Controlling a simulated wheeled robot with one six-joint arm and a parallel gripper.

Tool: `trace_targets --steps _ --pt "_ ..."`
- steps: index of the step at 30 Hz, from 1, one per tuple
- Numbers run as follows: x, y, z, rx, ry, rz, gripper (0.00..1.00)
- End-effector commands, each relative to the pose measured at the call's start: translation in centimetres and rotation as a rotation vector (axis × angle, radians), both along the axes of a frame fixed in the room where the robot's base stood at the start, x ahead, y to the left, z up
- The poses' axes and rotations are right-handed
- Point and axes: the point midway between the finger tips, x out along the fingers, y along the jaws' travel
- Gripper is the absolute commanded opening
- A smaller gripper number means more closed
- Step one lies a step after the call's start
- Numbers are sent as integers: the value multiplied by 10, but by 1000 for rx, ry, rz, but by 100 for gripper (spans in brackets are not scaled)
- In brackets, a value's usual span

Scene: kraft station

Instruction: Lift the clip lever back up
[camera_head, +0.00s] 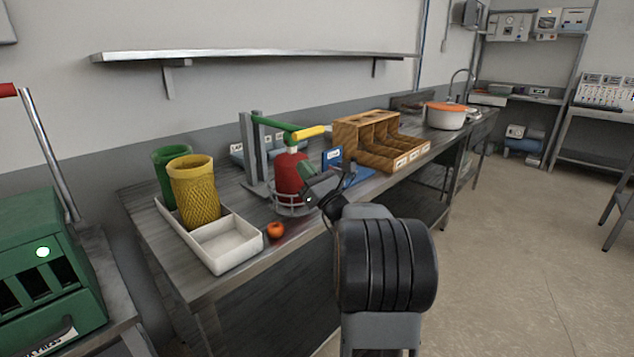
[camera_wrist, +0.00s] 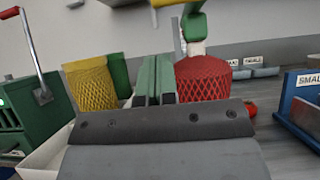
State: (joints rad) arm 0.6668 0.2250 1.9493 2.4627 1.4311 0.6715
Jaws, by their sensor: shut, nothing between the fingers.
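The clip stand (camera_head: 252,160) stands on the bench with a green arm (camera_head: 272,123) and a yellow-handled lever (camera_head: 311,131), which lies near level in the head view. The wrist view shows the green head (camera_wrist: 195,27) and part of the yellow lever (camera_wrist: 171,3) at the top edge. A filled red net bag (camera_head: 288,174) stands under the head inside a wire ring (camera_head: 292,205); its white neck reaches the clip head. My gripper (camera_wrist: 157,62) is shut and empty, in front of the red bag and below the lever. In the head view, my wrist partly hides the gripper.
A white tray (camera_head: 228,242) holds yellow (camera_head: 196,192) and green (camera_head: 169,170) net rolls at left. A loose red-orange fruit (camera_head: 275,230) lies near the bench front. A blue labelled holder (camera_head: 333,158) and a wooden bin rack (camera_head: 372,138) stand right. A wall shelf (camera_head: 250,55) is above.

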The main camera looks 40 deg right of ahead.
Motion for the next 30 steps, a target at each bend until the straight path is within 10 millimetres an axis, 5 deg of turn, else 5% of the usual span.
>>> trace_targets --steps 12,30 --pt "14 3 41 -1 -1 -1 0" --pt "14 3 51 -2 11 -1 0"
